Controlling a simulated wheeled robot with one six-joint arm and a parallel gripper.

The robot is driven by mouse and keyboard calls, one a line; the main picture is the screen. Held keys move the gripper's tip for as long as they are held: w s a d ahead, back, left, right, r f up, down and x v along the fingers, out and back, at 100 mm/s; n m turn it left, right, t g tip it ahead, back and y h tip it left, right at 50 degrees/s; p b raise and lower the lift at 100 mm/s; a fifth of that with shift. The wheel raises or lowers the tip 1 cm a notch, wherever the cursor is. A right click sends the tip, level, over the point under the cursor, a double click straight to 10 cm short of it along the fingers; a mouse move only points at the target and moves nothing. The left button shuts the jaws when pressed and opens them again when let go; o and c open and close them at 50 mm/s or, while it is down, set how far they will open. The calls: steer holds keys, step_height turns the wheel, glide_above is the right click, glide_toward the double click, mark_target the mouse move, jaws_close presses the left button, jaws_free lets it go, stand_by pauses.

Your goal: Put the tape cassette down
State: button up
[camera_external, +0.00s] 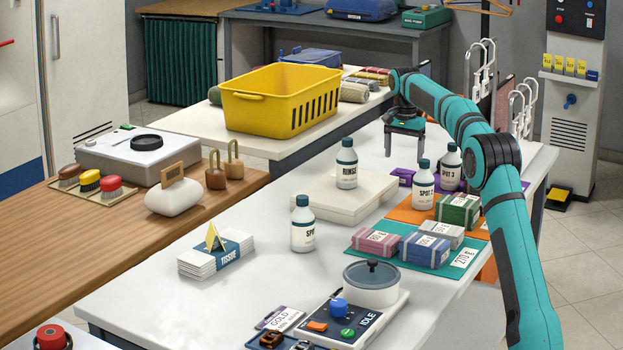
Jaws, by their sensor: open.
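My gripper (404,145) hangs over the far part of the white table (240,285), its two fingers pointing down and spread apart. Nothing shows between the fingers. I cannot pick out the tape cassette with certainty.
Strapped bundles (425,249) sit on teal and orange mats to the right. A device marked IDLE (385,322) is in front. A yellow basket (268,108) stands behind left.

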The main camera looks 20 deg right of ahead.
mark_target(403, 172)
steer(key=shift+r, duration=2.8)
steer(key=shift+r, duration=0.1)
steer(key=s+r+n+t, duration=0.2)
steer(key=s+r+t, duration=0.2)
steer(key=s+r, duration=0.9)
steer(key=s+r+n+t, duration=0.4)
steer(key=s+r, duration=0.5)
steer(key=s, duration=0.7)
steer(key=s+f+n+t, duration=0.1)
steer(key=s+f+t, duration=0.2)
steer(key=s, duration=1.5)
steer(key=s+a+f+n+t, duration=0.1)
steer(key=s+t, duration=0.5)
steer(key=s, duration=1.1)
steer(key=shift+s+a+f+n, duration=0.2)
steer(key=shift+s+f+n, duration=0.25)
steer(key=shift+f, duration=0.45)
